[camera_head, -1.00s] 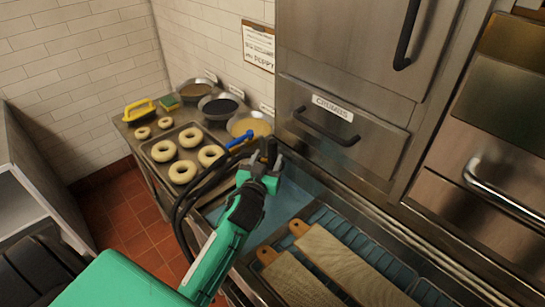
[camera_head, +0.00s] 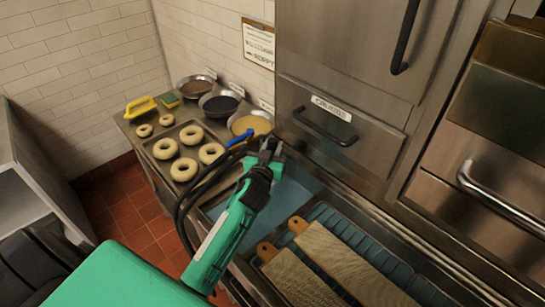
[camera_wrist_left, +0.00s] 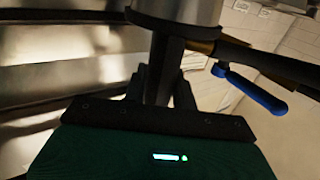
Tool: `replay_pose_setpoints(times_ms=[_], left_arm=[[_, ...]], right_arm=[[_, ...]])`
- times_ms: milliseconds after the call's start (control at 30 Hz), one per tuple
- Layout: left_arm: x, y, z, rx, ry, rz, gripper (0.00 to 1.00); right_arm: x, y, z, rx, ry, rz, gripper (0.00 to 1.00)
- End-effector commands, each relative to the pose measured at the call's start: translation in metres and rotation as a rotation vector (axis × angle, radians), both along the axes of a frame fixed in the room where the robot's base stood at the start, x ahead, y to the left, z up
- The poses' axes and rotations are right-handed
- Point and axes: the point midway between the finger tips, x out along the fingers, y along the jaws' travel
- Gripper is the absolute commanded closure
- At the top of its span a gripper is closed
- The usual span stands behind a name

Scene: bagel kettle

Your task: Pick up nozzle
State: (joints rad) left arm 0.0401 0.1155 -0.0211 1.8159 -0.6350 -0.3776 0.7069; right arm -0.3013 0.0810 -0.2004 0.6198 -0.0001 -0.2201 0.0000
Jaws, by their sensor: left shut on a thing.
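The nozzle shows in the head view as a blue lever (camera_head: 239,138) with dark parts at the near right end of the bagel counter. My left gripper (camera_head: 266,152) is at its right end, above the water basin. In the left wrist view, the nozzle has a metal cylinder (camera_wrist_left: 180,9), a black body and a blue lever (camera_wrist_left: 252,92). There my left gripper's dark fingers (camera_wrist_left: 165,70) are closed just below the metal cylinder. The exact contact is hidden. My right gripper is in neither view.
The water basin (camera_head: 297,195) lies below the gripper. Wooden boards (camera_head: 345,268) lie at the front right. A steel drawer front (camera_head: 335,130) rises behind.

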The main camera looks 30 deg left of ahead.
Motion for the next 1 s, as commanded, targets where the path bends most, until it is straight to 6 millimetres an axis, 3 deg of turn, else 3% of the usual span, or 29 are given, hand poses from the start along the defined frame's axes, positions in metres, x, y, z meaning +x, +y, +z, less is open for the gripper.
replay_pose_setpoints(times_ms=[267, 733, 1000], left_arm=[[0.000, 0.000, 0.007, 0.002, -0.005, 0.000, 1.00], [0.000, 0.000, 0.090, 0.000, -0.005, 0.000, 1.00], [0.000, 0.000, 0.119, 0.000, -0.002, 0.000, 1.00]], right_arm=[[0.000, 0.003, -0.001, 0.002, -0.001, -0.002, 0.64], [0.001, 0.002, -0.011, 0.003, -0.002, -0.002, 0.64], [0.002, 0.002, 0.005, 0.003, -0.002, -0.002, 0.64]])
